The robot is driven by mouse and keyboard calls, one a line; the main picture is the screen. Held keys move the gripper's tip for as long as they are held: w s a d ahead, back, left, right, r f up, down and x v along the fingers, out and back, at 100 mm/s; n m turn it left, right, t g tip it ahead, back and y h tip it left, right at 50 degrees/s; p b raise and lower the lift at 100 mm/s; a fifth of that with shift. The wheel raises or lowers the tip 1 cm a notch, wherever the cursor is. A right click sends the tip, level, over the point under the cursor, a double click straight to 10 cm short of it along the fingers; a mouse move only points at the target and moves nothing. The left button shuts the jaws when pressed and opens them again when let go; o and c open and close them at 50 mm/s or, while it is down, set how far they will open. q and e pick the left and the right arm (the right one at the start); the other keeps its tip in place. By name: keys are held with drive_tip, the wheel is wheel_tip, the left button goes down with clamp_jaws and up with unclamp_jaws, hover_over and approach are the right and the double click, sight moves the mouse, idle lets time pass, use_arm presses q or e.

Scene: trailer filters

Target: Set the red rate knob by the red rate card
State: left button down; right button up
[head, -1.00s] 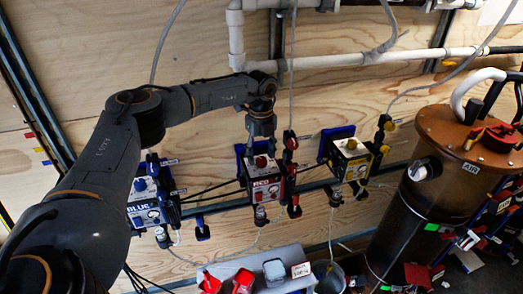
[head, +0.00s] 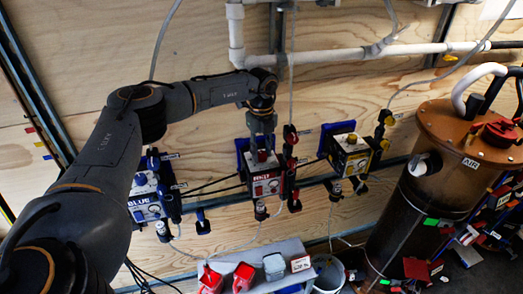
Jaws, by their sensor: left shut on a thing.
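The red pump (head: 265,184) is mounted on the wooden wall between the blue and yellow pumps. Its red knob (head: 262,156) shows on top. My left gripper (head: 262,148) comes down from above and is shut on the red knob. The fingertips are small and partly blurred here. A small white card with red marks (head: 301,264) stands at the right end of the shelf below; its text is too small to read, so I cannot tell if it is the red rate card. My right gripper is not in view.
The blue pump (head: 146,204) is at the left and the yellow pump (head: 350,152) at the right. A grey shelf (head: 262,286) below holds red and grey containers. A white bucket (head: 328,274) and a large brown cylinder (head: 432,190) stand to the right. Hoses and white pipes cross the wall.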

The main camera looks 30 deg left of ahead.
use_arm(q)
drive_tip(key=shift+f+m+b, duration=0.15)
drive_tip(key=shift+m+b, duration=0.15)
drive_tip(key=shift+m, duration=0.3)
drive_tip(key=m+b, duration=0.2)
drive_tip(key=m, duration=0.3)
drive_tip(key=m+b, duration=0.1)
drive_tip(key=m, duration=0.2)
drive_tip(key=shift+m+b, duration=0.3)
drive_tip(key=shift+m, duration=0.1)
drive_tip(key=m+b, duration=0.1)
drive_tip(key=m, duration=0.3)
drive_tip(key=m+b, duration=0.1)
drive_tip(key=m, duration=0.6)
drive_tip(key=shift+m, duration=0.4)
drive_tip(key=m, duration=0.4)
drive_tip(key=shift+b, duration=0.35)
drive_tip(key=shift+m, duration=1.8)
